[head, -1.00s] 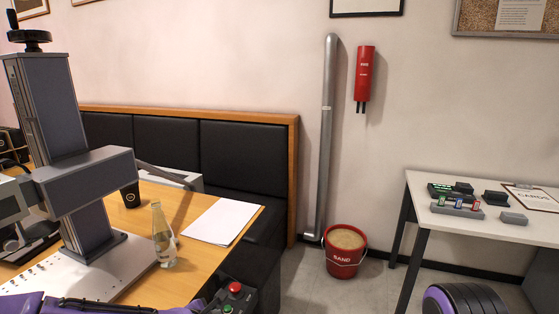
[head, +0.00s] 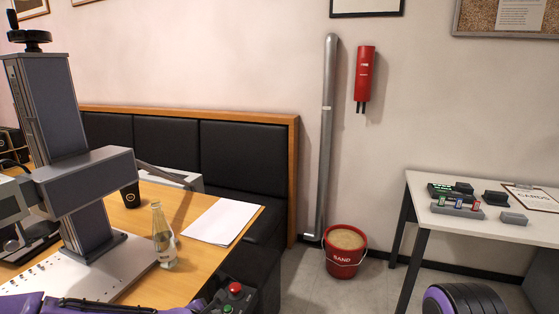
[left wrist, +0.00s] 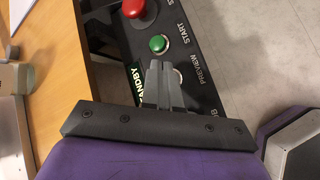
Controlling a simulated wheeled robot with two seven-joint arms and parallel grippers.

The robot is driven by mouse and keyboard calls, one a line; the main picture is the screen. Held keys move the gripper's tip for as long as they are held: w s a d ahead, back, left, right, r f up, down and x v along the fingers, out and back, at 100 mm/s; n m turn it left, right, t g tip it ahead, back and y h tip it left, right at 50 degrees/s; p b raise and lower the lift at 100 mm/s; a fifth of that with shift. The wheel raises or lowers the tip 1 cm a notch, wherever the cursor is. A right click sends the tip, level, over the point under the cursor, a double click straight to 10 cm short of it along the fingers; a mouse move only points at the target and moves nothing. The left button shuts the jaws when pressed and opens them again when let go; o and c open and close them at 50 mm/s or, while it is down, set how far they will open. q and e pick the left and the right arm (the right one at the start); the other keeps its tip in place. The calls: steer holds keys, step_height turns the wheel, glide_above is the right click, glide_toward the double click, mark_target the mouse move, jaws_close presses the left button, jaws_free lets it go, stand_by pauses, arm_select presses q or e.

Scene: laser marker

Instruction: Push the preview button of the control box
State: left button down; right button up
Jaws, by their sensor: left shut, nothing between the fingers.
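The black control box (head: 249,297) is at the bottom of the head view, by the table's right edge, with a red button (head: 235,287) and a green button (head: 227,309). In the left wrist view the same box (left wrist: 215,75) shows the red button (left wrist: 138,7), the green START button (left wrist: 158,44), and a lit STANDBY display (left wrist: 138,82). The pale preview button (left wrist: 179,76) by the PREVIEW label is partly hidden by my fingers. My left gripper (left wrist: 161,66) is shut and empty, its tips over or beside that button; contact cannot be told. My right gripper is not in view.
The laser marker's column (head: 50,110) stands on the wooden table (head: 125,292). A glass bottle (head: 162,240), a dark cup (head: 130,196) and white paper (head: 222,220) are nearby. A red sand bucket (head: 343,262) stands on the floor, and a white table (head: 470,238) at right.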

arm_select(q)
steer(key=shift+f, duration=0.15)
steer(key=shift+f+b, duration=0.3)
steer(key=shift+b, duration=0.1)
steer(key=shift+f, duration=0.25)
steer(key=shift+r, duration=0.2)
steer(key=shift+r+p, duration=0.4)
steer(key=shift+r, duration=0.1)
step_height(320, 180, up, 6)
steer(key=p, duration=0.5)
